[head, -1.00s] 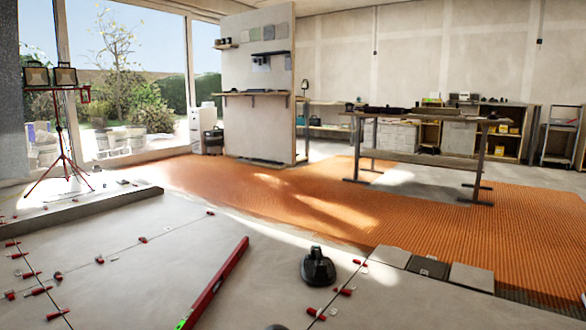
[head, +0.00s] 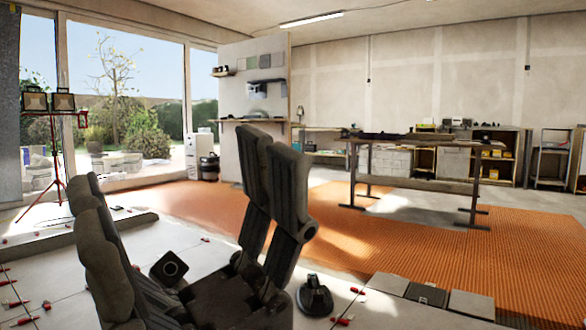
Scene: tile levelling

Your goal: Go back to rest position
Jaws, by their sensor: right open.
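My right gripper (head: 172,165) fills the left foreground of the head view, raised in front of the tiled floor. Its dark grey fingers point up and stand wide apart, and I see nothing between them. A black suction cup lifter (head: 315,297) stands on the grey tiles just right of the gripper, apart from it in the picture. Red levelling clips (head: 357,291) sit along the tile joints. The red spirit level is not visible now; the gripper covers that part of the floor. My left gripper is not in view.
Loose tiles (head: 471,303) lie at the edge of the orange ridged floor (head: 400,245). A long workbench (head: 420,183) stands behind, with shelves at the back wall. A red tripod lamp (head: 55,160) stands at left by the windows. The orange floor between is mostly clear.

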